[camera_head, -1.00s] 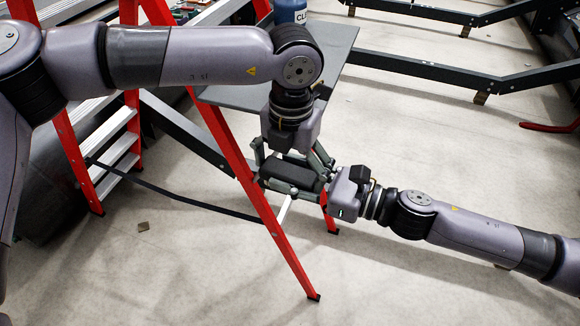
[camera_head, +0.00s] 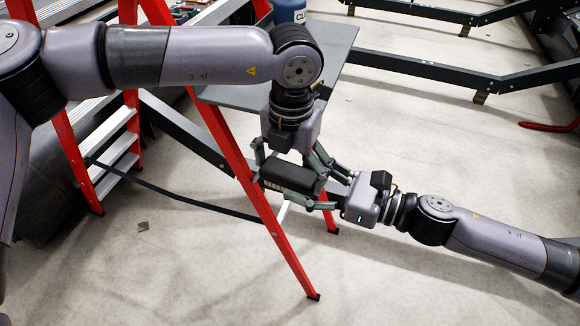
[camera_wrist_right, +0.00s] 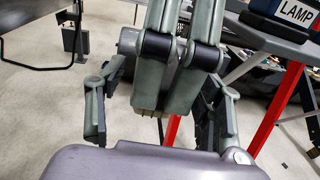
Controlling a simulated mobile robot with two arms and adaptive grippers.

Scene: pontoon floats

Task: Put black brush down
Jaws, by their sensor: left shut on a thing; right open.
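The black brush (camera_head: 292,177) is a dark block held in the air in front of the red ladder in the head view. My left gripper (camera_head: 290,170) points down and is shut on it, with fingers at both ends. In the right wrist view, my right gripper's fingers (camera_wrist_right: 157,112) stand apart on either side of my left gripper's green-grey fingers (camera_wrist_right: 182,65). The brush cannot be made out clearly there.
A red stepladder (camera_head: 240,180) stands close behind the grippers. A grey platform (camera_head: 338,52) carries a blue container (camera_head: 291,10) near the top. A box labelled LAMP (camera_wrist_right: 292,14) shows in the right wrist view. Dark metal frames (camera_head: 430,70) cross the back; the front floor is clear.

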